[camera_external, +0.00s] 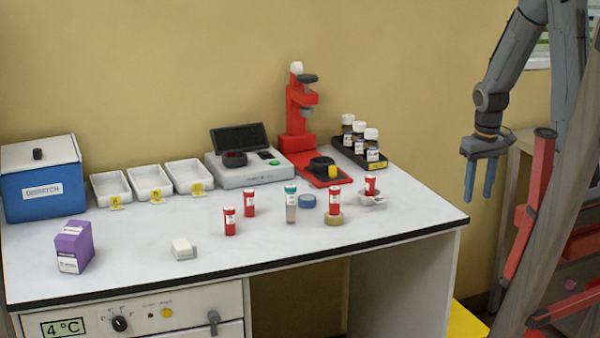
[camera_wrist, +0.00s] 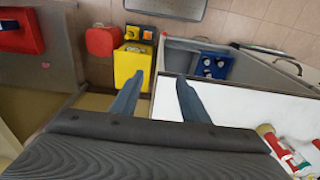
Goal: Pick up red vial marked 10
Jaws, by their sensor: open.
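Several red vials with white labels are on the white bench: one (camera_external: 230,221) and another (camera_external: 249,203) stand at the middle, one (camera_external: 335,201) stands in or behind a tan ring, and one (camera_external: 370,185) sits in a small white dish. The label numbers are too small to read, so I cannot tell which is marked 10. My gripper (camera_external: 479,190) hangs open and empty off the bench's right end, fingers down, apart from every vial. In the wrist view my gripper (camera_wrist: 159,80) is open, and a red-and-white object (camera_wrist: 275,143) shows at the lower right, partly cut off.
A scale (camera_external: 235,177), white trays (camera_external: 150,180), blue box (camera_external: 40,190), purple box (camera_external: 74,246) and white block (camera_external: 183,248) are further left. The front-right bench top is clear.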

